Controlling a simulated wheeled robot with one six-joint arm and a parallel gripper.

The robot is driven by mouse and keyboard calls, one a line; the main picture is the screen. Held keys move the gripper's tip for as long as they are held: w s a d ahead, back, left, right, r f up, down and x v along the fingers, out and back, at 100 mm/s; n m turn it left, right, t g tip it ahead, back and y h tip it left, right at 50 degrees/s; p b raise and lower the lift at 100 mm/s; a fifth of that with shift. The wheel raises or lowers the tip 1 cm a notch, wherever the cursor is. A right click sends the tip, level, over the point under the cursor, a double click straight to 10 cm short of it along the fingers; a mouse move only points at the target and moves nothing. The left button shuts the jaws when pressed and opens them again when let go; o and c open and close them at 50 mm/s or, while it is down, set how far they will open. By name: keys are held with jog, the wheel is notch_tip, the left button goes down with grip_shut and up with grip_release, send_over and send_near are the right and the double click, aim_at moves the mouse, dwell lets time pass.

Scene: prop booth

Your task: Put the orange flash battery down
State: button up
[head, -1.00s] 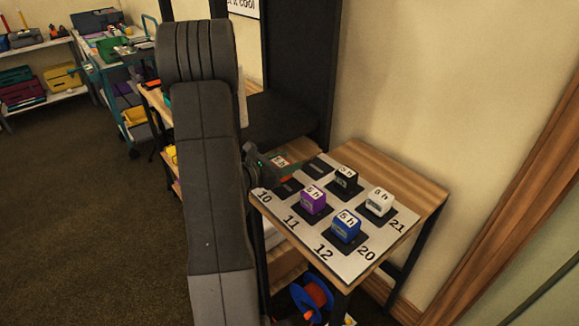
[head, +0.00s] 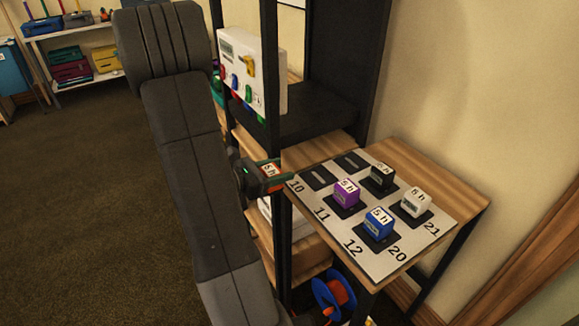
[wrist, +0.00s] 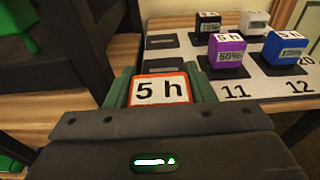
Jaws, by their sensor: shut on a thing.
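My gripper (head: 277,173) is shut on the orange flash battery (head: 269,170), which has a white "5 h" label on top. In the wrist view the battery (wrist: 161,88) sits between the two green fingers. It is held at the left edge of the white numbered board (head: 408,251), near number 10. I cannot tell its exact height above the board. On the board stand a purple battery (head: 345,194), a blue battery (head: 378,226), a black battery (head: 382,179) and a white battery (head: 416,203), each on a dark pad. Two dark pads at the far left are bare.
The board lies on a wooden table (head: 462,194). A black upright post (head: 270,70) and a dark shelf (head: 310,115) stand behind and left of it. A blue reel (head: 333,300) is under the table. A wall closes the right side.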

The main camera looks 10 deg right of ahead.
jog(key=shift+f+v, duration=0.2)
jog(key=shift+v, duration=1.15)
